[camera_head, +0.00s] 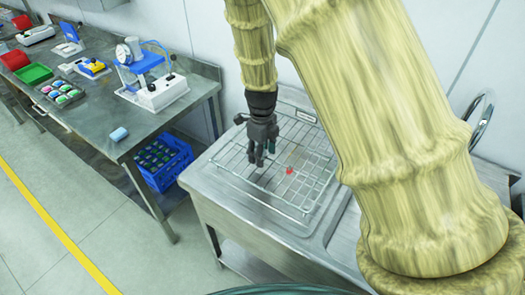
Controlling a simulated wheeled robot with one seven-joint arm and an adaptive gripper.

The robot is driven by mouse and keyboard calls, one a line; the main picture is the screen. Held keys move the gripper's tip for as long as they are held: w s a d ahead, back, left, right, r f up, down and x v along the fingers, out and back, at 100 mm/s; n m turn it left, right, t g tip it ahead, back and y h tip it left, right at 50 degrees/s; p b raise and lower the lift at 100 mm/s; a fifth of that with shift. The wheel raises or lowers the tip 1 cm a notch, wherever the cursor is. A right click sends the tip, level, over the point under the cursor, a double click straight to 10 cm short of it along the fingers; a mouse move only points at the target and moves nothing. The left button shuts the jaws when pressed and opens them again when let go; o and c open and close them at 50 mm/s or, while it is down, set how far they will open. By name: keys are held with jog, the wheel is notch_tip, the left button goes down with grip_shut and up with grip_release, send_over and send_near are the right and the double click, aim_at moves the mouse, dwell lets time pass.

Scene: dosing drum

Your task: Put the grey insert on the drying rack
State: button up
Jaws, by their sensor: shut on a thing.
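My gripper (260,157) points down over the left part of the wire drying rack (305,205). It is shut on a small dark grey piece, which I take for the grey insert; the fingers hide most of it and its outline is hard to make out. The fingertips look close above the wires, but I cannot tell whether the piece touches them. The rack lies on the steel sink unit's drainboard and looks mostly bare. A small red thing (290,171) shows at the rack, right of my gripper.
A steel bench (95,118) at left bears a blue-and-white press device (160,92), a tray of coloured parts (62,92), a green bin (34,74) and a light blue cylinder (119,134). A blue crate (165,172) stands below. My arm covers the right side.

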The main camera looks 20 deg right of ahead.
jog(key=o, duration=1)
jog(key=shift+f, duration=0.1)
notch_tip(320, 180, up, 12)
jog(key=p, duration=1)
jog(key=shift+r+p, duration=0.2)
jog(key=shift+p, duration=0.15)
